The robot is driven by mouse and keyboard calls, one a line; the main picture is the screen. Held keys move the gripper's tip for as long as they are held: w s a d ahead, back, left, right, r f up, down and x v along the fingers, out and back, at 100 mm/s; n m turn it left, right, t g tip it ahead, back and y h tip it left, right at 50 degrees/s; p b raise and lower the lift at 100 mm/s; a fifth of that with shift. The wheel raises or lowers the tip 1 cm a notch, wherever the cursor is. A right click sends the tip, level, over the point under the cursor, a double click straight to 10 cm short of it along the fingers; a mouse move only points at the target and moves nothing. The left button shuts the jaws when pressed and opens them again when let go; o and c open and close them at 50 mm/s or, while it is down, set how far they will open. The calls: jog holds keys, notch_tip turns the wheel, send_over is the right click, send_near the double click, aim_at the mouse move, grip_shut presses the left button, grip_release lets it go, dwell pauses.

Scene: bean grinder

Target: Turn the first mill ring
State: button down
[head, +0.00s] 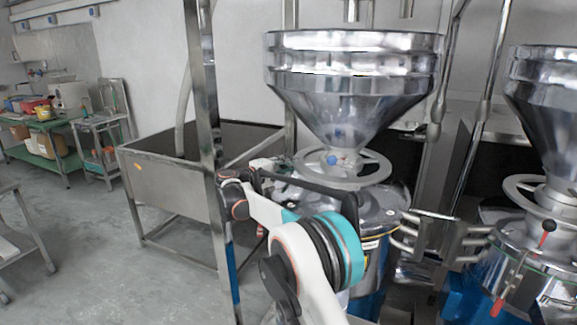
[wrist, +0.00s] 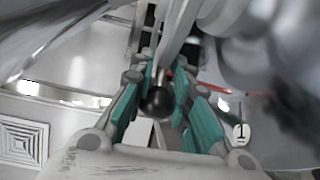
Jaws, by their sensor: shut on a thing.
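The first mill ring (head: 383,166) is a grey wheel under the steel funnel hopper (head: 350,85) of the nearer mill. Its left side is partly hidden by my arm. In the wrist view, my gripper (wrist: 170,68) has teal-padded fingers closed around a pale grey curved bar, which looks like the rim of the ring (wrist: 177,30). A black ball knob (wrist: 157,102) shows between the fingers, nearer the palm. The exact contact is blurred. In the head view my gripper is at the ring's left side, mostly hidden among arm parts.
A second mill with its own ring (head: 520,191) and red levers stands at the right. A steel basin (head: 165,180) on a frame with an upright post is left of the first mill. Tool tables (head: 50,125) stand far left.

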aim_at(327, 183)
jog(key=shift+s, duration=0.15)
jog(key=shift+s+d+n+t+y, duration=0.2)
jog(key=shift+s+n+t+y, duration=0.25)
jog(key=shift+s+y, duration=0.15)
jog(key=shift+s+d+n+t+y, duration=0.2)
jog(key=shift+s+n+t+y, duration=0.3)
jog(key=shift+s, duration=0.2)
jog(key=s+d+n+y, duration=0.1)
jog(key=s+y, duration=0.1)
jog(key=s+d+n+t+y, duration=0.1)
jog(key=s+n+y, duration=0.1)
jog(key=s+d+n+t+y, duration=0.1)
jog(key=s+d+y, duration=0.1)
jog(key=shift+s+t, duration=0.25)
jog(key=s+d+n+y, duration=0.1)
jog(key=s+d+y, duration=0.1)
jog(key=s+d+n+y, duration=0.1)
jog(key=d+n+y, duration=0.1)
jog(key=shift+s+d, duration=0.3)
jog(key=shift+s, duration=0.1)
jog(key=shift+s+d, duration=0.3)
jog(key=shift+d, duration=0.4)
jog(key=shift+s+d, duration=0.3)
jog(key=shift+d, duration=0.4)
jog(key=c, duration=1.4)
grip_release()
jog(key=shift+d, duration=0.1)
jog(key=shift+c, duration=0.2)
